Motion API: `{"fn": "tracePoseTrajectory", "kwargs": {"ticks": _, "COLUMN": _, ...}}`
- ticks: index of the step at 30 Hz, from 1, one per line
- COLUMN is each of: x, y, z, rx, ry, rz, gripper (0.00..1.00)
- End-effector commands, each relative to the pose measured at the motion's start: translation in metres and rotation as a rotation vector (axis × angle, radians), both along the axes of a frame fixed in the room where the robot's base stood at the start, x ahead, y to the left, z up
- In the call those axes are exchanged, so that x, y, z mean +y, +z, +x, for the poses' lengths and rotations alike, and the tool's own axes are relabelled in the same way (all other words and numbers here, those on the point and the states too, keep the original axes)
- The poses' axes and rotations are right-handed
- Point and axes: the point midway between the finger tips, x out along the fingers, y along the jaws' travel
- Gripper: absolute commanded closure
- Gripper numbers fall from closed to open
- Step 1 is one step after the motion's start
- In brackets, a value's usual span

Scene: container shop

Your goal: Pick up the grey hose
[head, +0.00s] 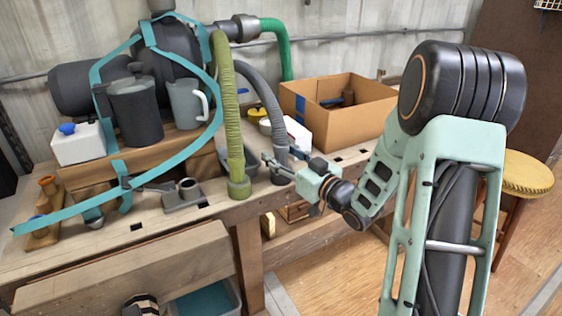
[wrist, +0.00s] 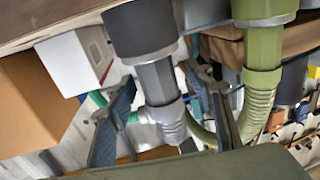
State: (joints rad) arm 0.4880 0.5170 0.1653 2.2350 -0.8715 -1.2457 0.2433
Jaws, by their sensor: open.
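The grey hose (head: 269,100) arches down from behind the olive green hose to a dark end cuff at the bench's front edge. In the wrist view the grey hose (wrist: 172,118) runs between the fingers, with its smooth grey collar and dark cuff (wrist: 142,26) at the top. My gripper (head: 280,160) is open at the lower end of the grey hose, one finger on each side. The wrist view shows the gripper (wrist: 160,78) spread, with a gap visible beside the hose; whether a finger touches it is unclear.
The olive green hose (head: 228,100) hangs close left of the gripper. A cardboard box (head: 340,118) stands to the right, with a small white box (head: 298,134) near it. A tank with teal straps, a dark pot (head: 135,110) and a grey jug (head: 187,102) are at left.

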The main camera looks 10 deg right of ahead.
Motion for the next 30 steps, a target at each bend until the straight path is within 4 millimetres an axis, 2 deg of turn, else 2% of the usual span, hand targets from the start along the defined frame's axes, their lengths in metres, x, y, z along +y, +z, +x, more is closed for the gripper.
{"fn": "tracePoseTrajectory", "kwargs": {"ticks": 1, "x": 0.0, "y": 0.0, "z": 0.0, "rx": 0.0, "ry": 0.0, "rz": 0.0, "gripper": 0.54}}
{"fn": "tracePoseTrajectory", "kwargs": {"ticks": 14, "x": 0.0, "y": 0.0, "z": -0.001, "rx": 0.0, "ry": 0.0, "rz": 0.0, "gripper": 1.0}}
{"fn": "tracePoseTrajectory", "kwargs": {"ticks": 23, "x": 0.0, "y": 0.002, "z": 0.0, "rx": -0.002, "ry": 0.0, "rz": 0.0, "gripper": 1.0}}
{"fn": "tracePoseTrajectory", "kwargs": {"ticks": 26, "x": 0.0, "y": 0.008, "z": 0.0, "rx": -0.002, "ry": 0.001, "rz": 0.0, "gripper": 1.0}}
{"fn": "tracePoseTrajectory", "kwargs": {"ticks": 30, "x": 0.0, "y": 0.026, "z": 0.0, "rx": -0.006, "ry": 0.001, "rz": 0.0, "gripper": 1.0}}
